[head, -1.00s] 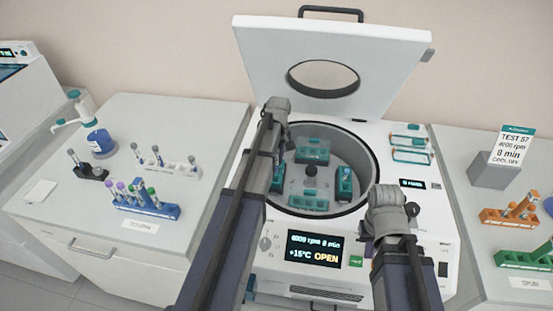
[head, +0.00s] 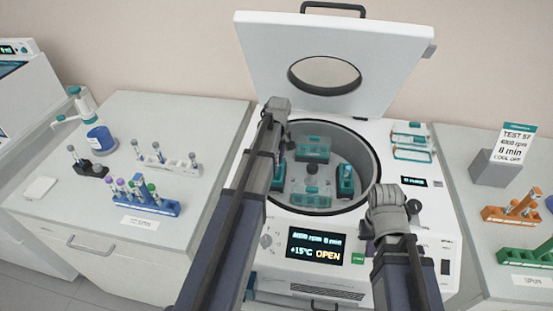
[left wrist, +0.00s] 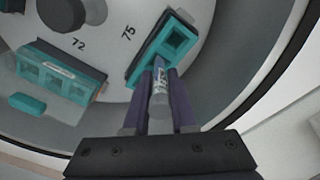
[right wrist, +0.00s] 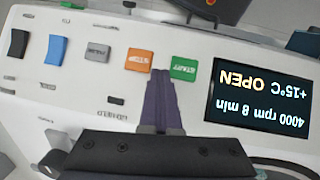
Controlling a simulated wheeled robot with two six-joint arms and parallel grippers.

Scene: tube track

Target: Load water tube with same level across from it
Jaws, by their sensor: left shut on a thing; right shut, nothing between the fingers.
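My left gripper (left wrist: 160,78) is shut on a tube with a grey end (left wrist: 159,100). In the left wrist view the tube is at the near end of a teal bucket (left wrist: 148,70) beside the "75" mark; how deep it sits I cannot tell. In the head view my left arm hides much of this left side of the open centrifuge bowl (head: 374,165). The bucket across the rotor, on the right (head: 345,184), seems to hold a tube. Back bucket (head: 313,148) and front bucket (head: 310,200) also show. My right gripper (right wrist: 160,85) is shut and empty by the front panel buttons.
The lid (head: 400,50) stands open. The screen (head: 316,247) reads 4000 rpm, 8 min, +15°C, OPEN. Left bench holds a blue rack (head: 150,206), a white rack (head: 170,165) and a black rack (head: 92,170) with tubes. Orange (head: 508,215) and green racks (head: 525,258) stand right.

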